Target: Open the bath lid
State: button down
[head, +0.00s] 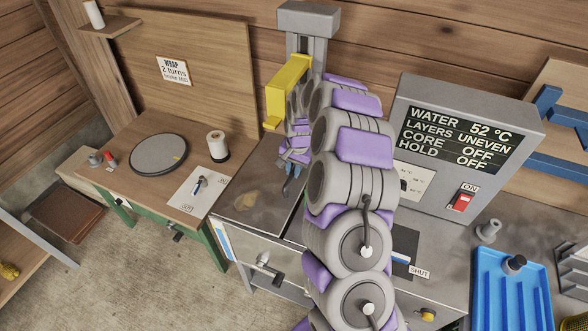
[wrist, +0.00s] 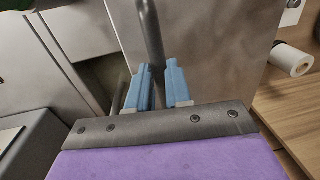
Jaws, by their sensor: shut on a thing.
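The bath lid (head: 250,200) is a flat grey metal plate on the steel bench and looks closed. Its handle is a grey bar (wrist: 151,35) in the wrist view, running down between my blue fingertips. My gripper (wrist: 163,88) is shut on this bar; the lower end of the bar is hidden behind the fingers. In the head view my gripper (head: 291,178) is over the right part of the lid, and my arm hides the lid's right side. The lid plate (wrist: 205,40) fills the area behind the fingers in the wrist view.
A control box (head: 460,150) with a display and red switch stands right of my arm. A yellow bracket (head: 287,88) on a grey post rises behind the lid. A wooden table (head: 150,130) with a round plate is at left. A blue tray (head: 510,290) lies at right.

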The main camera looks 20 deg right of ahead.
jog(key=r, duration=0.1)
jog(key=w+r+p, duration=0.1)
jog(key=shift+a+r, duration=0.35)
jog(key=shift+a, duration=0.05)
jog(key=c, duration=1.4)
grip_release()
jog(key=shift+f, duration=0.1)
jog(key=o, duration=0.3)
jog(key=shift+a+f, duration=0.1)
jog(key=shift+a, duration=0.2)
jog(key=shift+o, duration=0.2)
jog(key=shift+d, duration=0.1)
jog(key=shift+d+r, duration=0.1)
jog(key=shift+r, duration=0.3)
notch_tip(320, 180, up, 16)
jog(key=s+d+p, duration=0.1)
jog(key=p, duration=0.1)
jog(key=shift+s+r+p, duration=0.15)
jog(key=shift+r+p, duration=0.1)
jog(key=shift+p, duration=0.05)
